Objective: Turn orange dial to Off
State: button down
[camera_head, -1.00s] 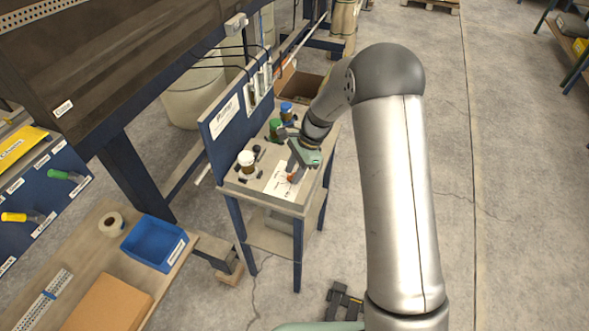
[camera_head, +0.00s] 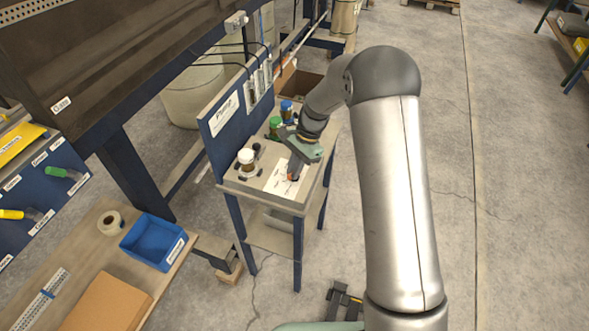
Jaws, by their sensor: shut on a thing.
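The orange dial (camera_head: 290,177) sits on a white label plate (camera_head: 277,182) on top of the small blue-legged stand. Only a small orange part of it shows below my gripper. My gripper (camera_head: 293,173) points down at the dial and is shut on it. The fingers hide most of the dial, and its pointer and the markings are too small to read.
A workbench with a blue bin (camera_head: 153,243) is at lower left. Open floor lies right.

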jog(key=n+h, duration=0.1)
jog(key=n, duration=0.1)
jog(key=n+g+h+b, duration=0.1)
jog(key=n, duration=0.2)
jog(key=shift+n, duration=0.3)
jog(key=shift+w, duration=0.1)
dwell(0.3)
jog(key=c, duration=1.5)
grip_release()
jog(key=b+v, duration=0.2)
jog(key=v, duration=1.5)
jog(key=shift+w+r, duration=0.2)
